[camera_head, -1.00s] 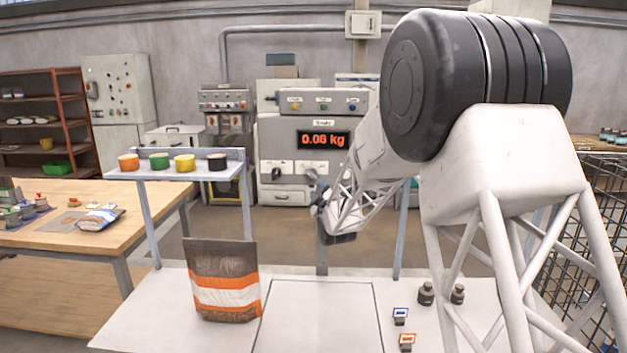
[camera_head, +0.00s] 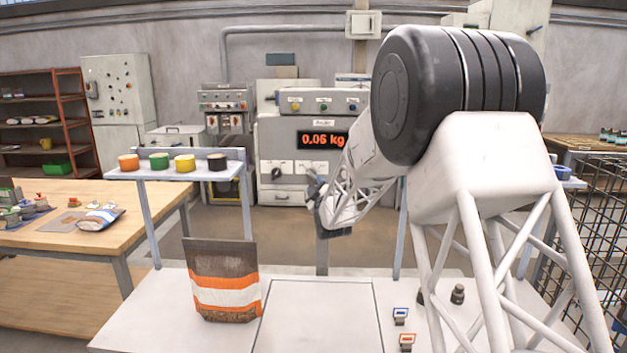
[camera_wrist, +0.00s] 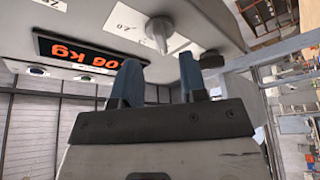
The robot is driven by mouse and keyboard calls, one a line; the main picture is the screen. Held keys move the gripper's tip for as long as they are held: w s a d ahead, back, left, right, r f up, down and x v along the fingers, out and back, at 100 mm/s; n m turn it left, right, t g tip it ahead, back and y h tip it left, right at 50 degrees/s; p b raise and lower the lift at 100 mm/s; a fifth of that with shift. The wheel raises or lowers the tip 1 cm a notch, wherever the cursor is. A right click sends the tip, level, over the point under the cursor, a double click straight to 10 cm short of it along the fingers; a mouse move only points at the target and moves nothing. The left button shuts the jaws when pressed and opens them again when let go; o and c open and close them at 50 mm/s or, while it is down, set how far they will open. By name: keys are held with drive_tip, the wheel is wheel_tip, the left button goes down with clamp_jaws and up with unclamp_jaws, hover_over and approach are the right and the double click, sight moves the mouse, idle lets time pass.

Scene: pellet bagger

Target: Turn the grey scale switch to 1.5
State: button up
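The grey scale switch (camera_wrist: 158,32) is a pointer knob on a white scale plate on the front of the weighing machine. A "2.0" mark shows on the plate in the wrist view, which sees the panel upside down. In the head view my gripper (camera_head: 314,186) is in front of the machine's lower front and largely covers the switch. In the wrist view my gripper (camera_wrist: 160,62) has its two blue fingers apart with nothing between them. The switch shows beyond the fingertips and appears clear of them. The "1.5" mark cannot be read.
The red display (camera_head: 322,140) reads 0.06 kg. A dark knob (camera_head: 277,173) sits left of the switch and also shows in the wrist view (camera_wrist: 212,61). A shelf with several coloured cups (camera_head: 160,175) and a standing pellet bag (camera_head: 223,283) are nearer me.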

sight(313, 177)
drive_tip(key=shift+x, duration=2.5)
clamp_jaws()
